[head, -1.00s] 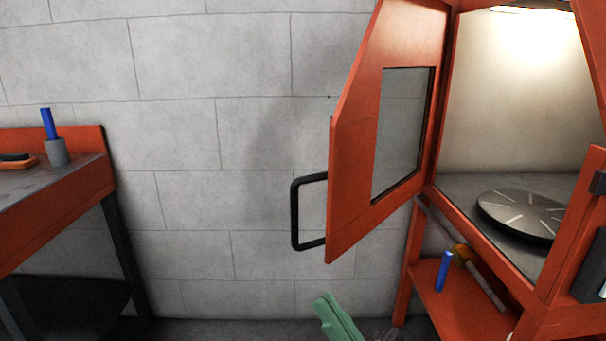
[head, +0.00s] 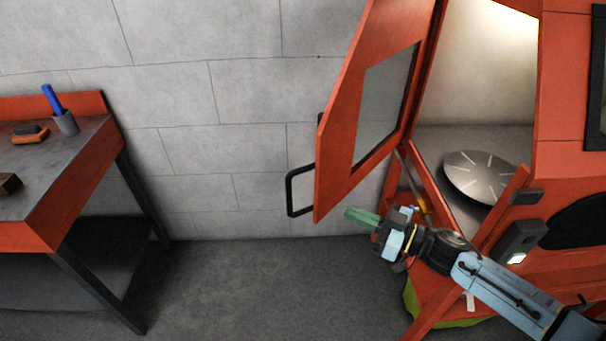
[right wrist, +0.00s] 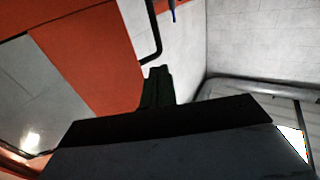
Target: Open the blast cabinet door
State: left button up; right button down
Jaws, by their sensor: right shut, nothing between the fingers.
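The orange blast cabinet door (head: 338,150) stands swung wide open in the head view, with a window pane in it and a black bar handle (head: 289,193) on its outer face. In the right wrist view the door (right wrist: 85,45) and its handle (right wrist: 155,40) also show. The cabinet interior is exposed, with a round turntable (head: 478,178) inside. My right gripper (head: 352,216) is shut and empty, just below and right of the door's lower edge. It is apart from the handle. My left gripper is out of view.
An orange-framed workbench (head: 70,185) stands at the left, with a grey cup (head: 66,123) holding a blue object. A block wall (head: 220,110) is behind the door. The floor (head: 260,290) between bench and cabinet is clear. A control box (head: 520,240) sits on the cabinet front.

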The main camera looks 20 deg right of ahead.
send_near(291, 188)
jog(key=x, duration=0.7)
jog(key=shift+r+b, duration=0.1)
jog(key=shift+b, duration=0.2)
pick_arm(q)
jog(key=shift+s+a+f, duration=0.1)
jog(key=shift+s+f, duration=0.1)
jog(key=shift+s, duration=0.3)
